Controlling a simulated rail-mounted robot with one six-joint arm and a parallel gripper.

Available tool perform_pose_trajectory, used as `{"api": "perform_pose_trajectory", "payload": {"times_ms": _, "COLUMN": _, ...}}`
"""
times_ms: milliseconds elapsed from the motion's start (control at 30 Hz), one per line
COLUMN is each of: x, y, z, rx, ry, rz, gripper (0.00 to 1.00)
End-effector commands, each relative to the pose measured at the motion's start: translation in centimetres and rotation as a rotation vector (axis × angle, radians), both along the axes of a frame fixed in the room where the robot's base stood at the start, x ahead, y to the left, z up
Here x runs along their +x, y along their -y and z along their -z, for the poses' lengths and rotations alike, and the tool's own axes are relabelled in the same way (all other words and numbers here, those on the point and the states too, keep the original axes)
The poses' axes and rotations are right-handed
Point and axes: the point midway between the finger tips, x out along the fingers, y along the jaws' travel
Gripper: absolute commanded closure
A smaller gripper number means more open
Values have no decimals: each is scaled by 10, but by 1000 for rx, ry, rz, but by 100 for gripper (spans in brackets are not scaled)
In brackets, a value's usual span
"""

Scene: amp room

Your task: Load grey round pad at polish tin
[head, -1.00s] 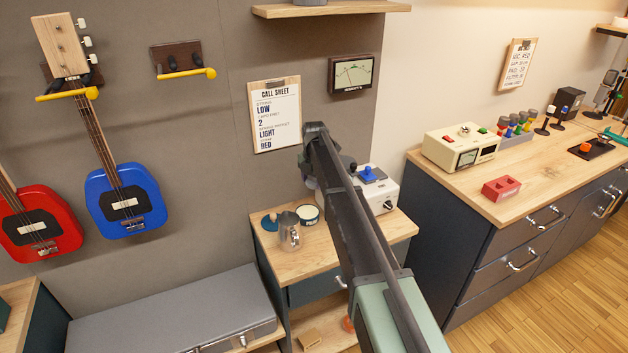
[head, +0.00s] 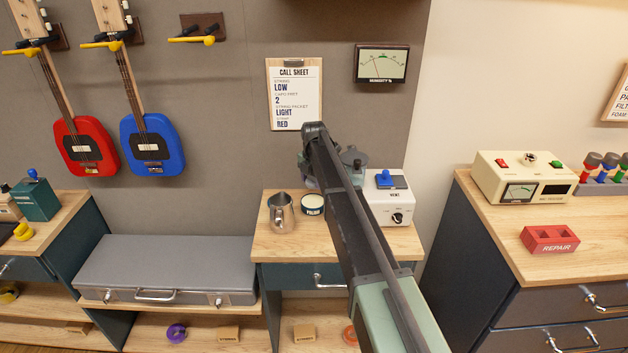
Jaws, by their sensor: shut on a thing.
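An open round tin (head: 312,205) with a dark label and a pale inside, which looks like the polish tin, stands on the small wooden-topped cabinet (head: 285,247). A metal jug (head: 280,214) stands just left of it. My arm reaches across the right of this cabinet. My gripper (head: 352,158) shows only in part, as grey pieces behind the forearm, right of and above the tin. Its fingertips are hidden by the arm. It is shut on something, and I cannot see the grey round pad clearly.
A white device (head: 390,205) with a blue-topped part stands at the cabinet's right. A closed grey case (head: 180,268) lies to the left. The right bench holds a red REPAIR block (head: 550,240) and a cream meter box (head: 522,178). The call sheet (head: 294,95) hangs above.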

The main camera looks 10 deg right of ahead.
Motion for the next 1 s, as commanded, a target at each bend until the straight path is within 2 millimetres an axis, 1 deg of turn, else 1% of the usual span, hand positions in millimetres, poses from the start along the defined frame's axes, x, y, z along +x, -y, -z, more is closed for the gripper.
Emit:
{"api": "perform_pose_trajectory", "payload": {"times_ms": 167, "x": 0, "y": 0, "z": 2, "rx": 0, "ry": 0, "rz": 0, "gripper": 63}}
{"api": "perform_pose_trajectory", "payload": {"times_ms": 267, "x": 0, "y": 0, "z": 9, "rx": 0, "ry": 0, "rz": 0, "gripper": 63}}
{"api": "perform_pose_trajectory", "payload": {"times_ms": 600, "x": 0, "y": 0, "z": 54, "rx": 0, "ry": 0, "rz": 0, "gripper": 63}}
{"api": "perform_pose_trajectory", "payload": {"times_ms": 667, "x": 0, "y": 0, "z": 59, "rx": 0, "ry": 0, "rz": 0, "gripper": 63}}
{"api": "perform_pose_trajectory", "payload": {"times_ms": 767, "x": 0, "y": 0, "z": 62, "rx": 0, "ry": 0, "rz": 0, "gripper": 63}}
{"api": "perform_pose_trajectory", "payload": {"times_ms": 1000, "x": 0, "y": 0, "z": 60, "rx": 0, "ry": 0, "rz": 0, "gripper": 63}}
